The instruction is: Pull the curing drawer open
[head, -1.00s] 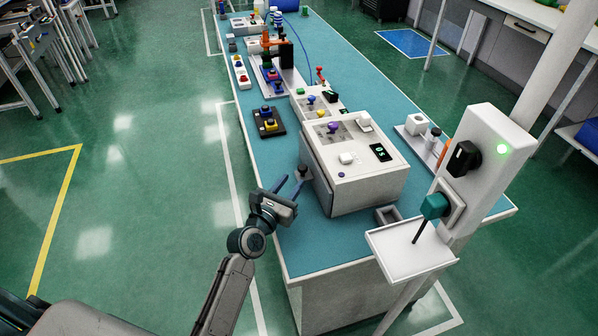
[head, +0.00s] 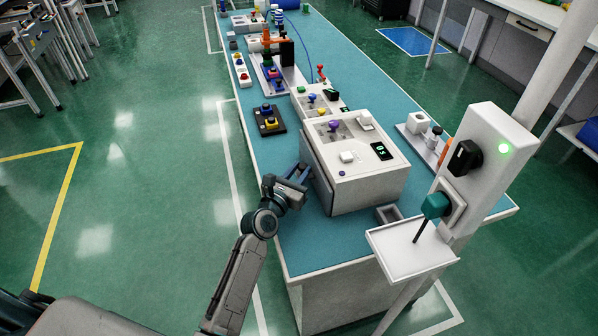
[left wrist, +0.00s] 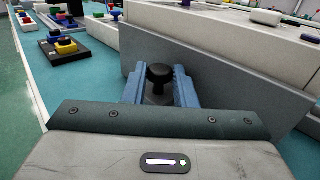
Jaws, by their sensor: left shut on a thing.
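The curing drawer's grey front panel (head: 319,183) is on the left-facing side of a white box (head: 365,180) with a display on top. It fills much of the left wrist view (left wrist: 225,95). A dark round knob (left wrist: 159,74) stands out from the panel between the blue fingers. My left gripper (head: 301,174) is at the panel and shut on this knob, as the left wrist view shows (left wrist: 159,85). In the head view the fingers hide the knob. The panel appears to sit close against the box. My right gripper is not in view.
The blue-green bench top (head: 310,245) is clear in front of the box. A yellow-and-black button block (head: 268,120) lies farther back. A white post with a small tray (head: 412,252) stands at the right. The green floor left of the bench is open.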

